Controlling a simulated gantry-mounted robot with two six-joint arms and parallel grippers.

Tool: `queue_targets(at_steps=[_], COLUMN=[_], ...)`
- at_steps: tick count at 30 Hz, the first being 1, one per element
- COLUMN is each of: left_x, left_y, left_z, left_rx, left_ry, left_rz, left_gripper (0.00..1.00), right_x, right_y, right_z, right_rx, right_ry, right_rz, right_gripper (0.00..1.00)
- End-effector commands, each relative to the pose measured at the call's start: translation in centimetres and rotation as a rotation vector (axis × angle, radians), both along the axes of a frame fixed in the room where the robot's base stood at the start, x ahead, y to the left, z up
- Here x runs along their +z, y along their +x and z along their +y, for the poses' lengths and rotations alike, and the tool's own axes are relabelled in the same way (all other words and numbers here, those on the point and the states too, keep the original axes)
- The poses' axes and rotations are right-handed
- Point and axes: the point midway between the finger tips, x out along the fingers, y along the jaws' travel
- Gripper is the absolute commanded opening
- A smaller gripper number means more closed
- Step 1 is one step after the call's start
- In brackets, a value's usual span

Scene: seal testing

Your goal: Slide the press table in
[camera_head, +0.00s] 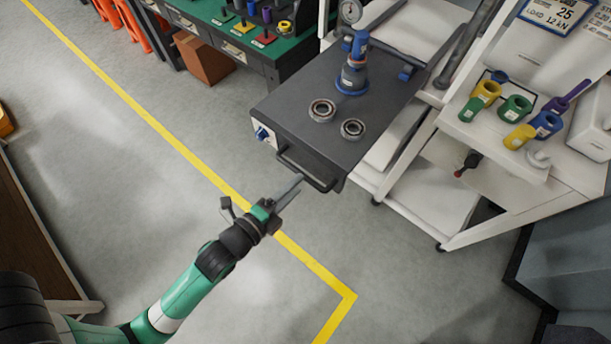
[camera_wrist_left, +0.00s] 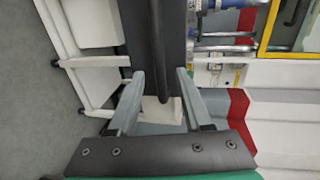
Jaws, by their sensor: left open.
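The press table (camera_head: 285,105) is a dark grey slab pulled out of the white press frame, towards the lower left in the head view. Its black bar handle (camera_head: 308,172) runs along the near edge. The handle also shows in the wrist view (camera_wrist_left: 158,45) as a dark bar between the two fingers. My left gripper (camera_head: 299,178) is at the handle, with its fingertips close to the bar. In the wrist view its jaws (camera_wrist_left: 160,74) are apart, one finger each side of the bar; I cannot tell whether either touches it. My right gripper is not in view.
On the table stand a blue-and-grey fixture (camera_head: 353,72) and two bearing rings (camera_head: 322,109) (camera_head: 352,129). A white shelf (camera_head: 480,130) with coloured parts is at the right. A green-topped bench (camera_head: 235,38) stands behind. The floor in front is clear, marked by a yellow line (camera_head: 150,118).

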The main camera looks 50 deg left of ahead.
Motion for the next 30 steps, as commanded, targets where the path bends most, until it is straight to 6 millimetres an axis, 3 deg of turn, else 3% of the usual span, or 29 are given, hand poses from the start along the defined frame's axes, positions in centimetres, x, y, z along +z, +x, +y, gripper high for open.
queue_targets(at_steps=[9, 20, 28, 30], left_x=[-1.0, -1.0, -1.0, -1.0], left_y=[4.1, 4.7, 4.7, 4.6], left_z=[0.6, 0.6, 0.6, 0.6], left_rx=[0.001, 0.000, 0.000, 0.000], left_ry=[0.001, 0.001, 0.001, 0.001], left_rz=[0.000, 0.001, 0.001, 0.001], left_gripper=[0.50, 0.50, 0.05, 0.00], right_x=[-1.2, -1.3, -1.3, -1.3], right_y=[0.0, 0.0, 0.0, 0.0], right_z=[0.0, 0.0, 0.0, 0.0], right_rx=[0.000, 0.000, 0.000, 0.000], right_ry=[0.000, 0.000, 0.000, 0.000], right_rz=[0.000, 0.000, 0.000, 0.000], right_gripper=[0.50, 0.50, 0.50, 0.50])
